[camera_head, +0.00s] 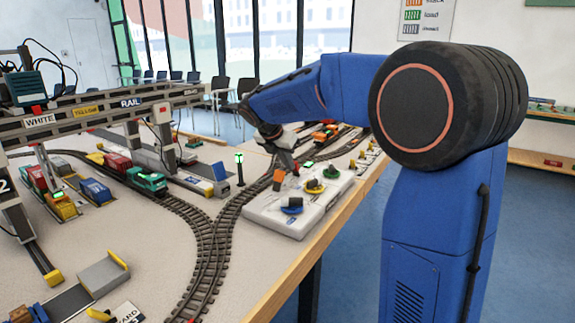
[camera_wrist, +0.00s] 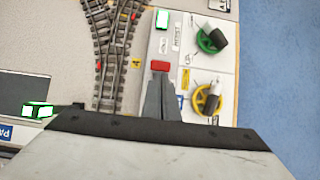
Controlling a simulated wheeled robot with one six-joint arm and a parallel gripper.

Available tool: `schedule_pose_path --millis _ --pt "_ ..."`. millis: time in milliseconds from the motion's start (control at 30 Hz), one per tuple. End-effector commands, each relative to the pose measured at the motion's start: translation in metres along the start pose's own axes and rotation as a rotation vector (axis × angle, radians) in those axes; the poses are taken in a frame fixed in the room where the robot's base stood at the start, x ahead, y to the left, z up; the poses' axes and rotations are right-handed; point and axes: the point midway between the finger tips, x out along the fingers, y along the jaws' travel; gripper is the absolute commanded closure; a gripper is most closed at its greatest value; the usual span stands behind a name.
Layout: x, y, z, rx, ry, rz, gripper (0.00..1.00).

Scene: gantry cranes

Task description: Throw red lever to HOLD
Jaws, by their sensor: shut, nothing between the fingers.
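A white control panel (camera_head: 262,212) sits near the table's right edge and also shows in the wrist view (camera_wrist: 190,58). A small red block (camera_wrist: 160,65), seemingly the red lever's end, shows just beyond my fingertips in the wrist view. My gripper (camera_wrist: 162,80) is shut and empty, pointing down over the panel's left side; I cannot tell whether it touches the red block. The lever's base and the HOLD label cannot be made out. In the head view my gripper (camera_head: 286,160) is low over the panel's far part.
A green dial (camera_wrist: 206,40) and a yellow dial (camera_wrist: 198,100) with dark handles stand right of my fingers. A blue dial (camera_head: 291,207) is at the panel's near end. Rail tracks (camera_head: 212,250), a green signal lamp (camera_head: 239,160) and a gantry crane (camera_head: 90,118) lie to the left.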

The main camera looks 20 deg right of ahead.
Motion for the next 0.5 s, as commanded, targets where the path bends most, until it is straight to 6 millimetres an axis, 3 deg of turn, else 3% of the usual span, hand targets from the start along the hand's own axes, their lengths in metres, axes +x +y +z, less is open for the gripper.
schedule_pose_path --millis 267,500 --pt "0.001 0.000 0.017 0.005 0.136 0.000 1.00" --pt "0.006 0.000 0.038 0.005 0.355 0.000 1.00"
